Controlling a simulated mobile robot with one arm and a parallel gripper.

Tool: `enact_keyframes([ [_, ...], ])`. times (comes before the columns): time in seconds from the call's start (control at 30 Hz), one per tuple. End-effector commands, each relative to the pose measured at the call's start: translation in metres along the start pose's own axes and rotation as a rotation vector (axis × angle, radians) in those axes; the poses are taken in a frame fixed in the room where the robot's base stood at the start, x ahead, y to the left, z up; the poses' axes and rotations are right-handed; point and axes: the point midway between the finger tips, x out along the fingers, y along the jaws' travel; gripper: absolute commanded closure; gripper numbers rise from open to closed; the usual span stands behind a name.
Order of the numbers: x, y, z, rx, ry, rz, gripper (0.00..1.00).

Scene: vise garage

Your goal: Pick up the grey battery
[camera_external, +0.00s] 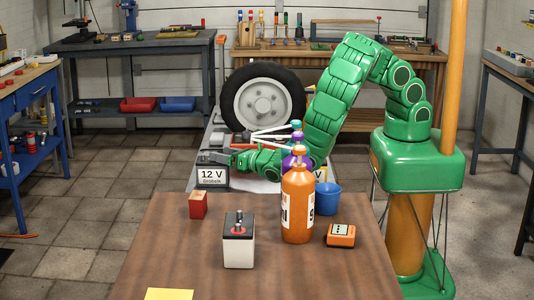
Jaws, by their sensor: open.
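The grey battery (213,178), a dark box with a white "12 V" label, stands at the left end of the low grey surface behind the wooden table. My gripper (213,157) is at the end of my green arm, which bends down and reaches left. Its grey jaws appear at the battery's top edge. They overlap it in this view, so I cannot tell whether they touch it. The jaws are open; the gap between them is hard to see at this size.
On the brown table (180,255) stand a red block (198,205), a white box with a black top (239,247), an orange bottle (297,210) and an orange meter (341,235).

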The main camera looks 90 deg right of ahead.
Motion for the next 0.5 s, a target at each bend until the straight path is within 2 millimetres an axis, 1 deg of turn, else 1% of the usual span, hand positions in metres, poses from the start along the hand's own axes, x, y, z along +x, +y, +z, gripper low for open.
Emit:
enact_keyframes([
  [0.27,0.0012,0.0004,0.0002,-0.001,-0.001,0.001,0.22],
  [0.37,0.0011,0.0004,0.0001,-0.001,-0.001,0.001,0.36],
  [0.5,0.0011,0.0003,0.0002,-0.001,-0.001,0.001,0.57],
])
